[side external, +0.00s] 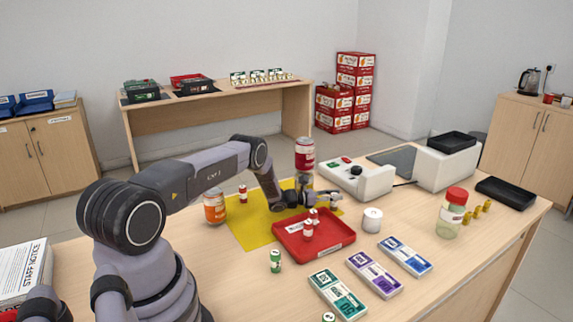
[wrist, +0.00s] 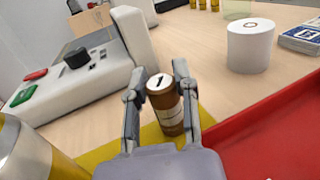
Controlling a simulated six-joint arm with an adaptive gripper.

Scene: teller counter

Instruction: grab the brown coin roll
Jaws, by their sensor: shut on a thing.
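The brown coin roll (wrist: 169,112) is between the two fingers of my gripper (wrist: 161,92) in the wrist view. It is upright with a slight tilt, and its pale top carries a dark "1". The fingers are shut on its sides. Its lower end is near the edge of the yellow mat (wrist: 98,155); I cannot tell whether it touches the surface. In the side external view my gripper (side external: 331,199) is low over the right part of the yellow mat (side external: 253,233), behind the red tray, and the roll is hard to make out there.
The red tray (side external: 290,246) holds red-and-white rolls beside my gripper. A white counter device with a black knob (wrist: 76,58) stands close by. A large can (wrist: 28,150) is near at left. A white cylinder (side external: 372,221), a green roll (side external: 275,261) and banknote bundles (side external: 374,275) stand nearby.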

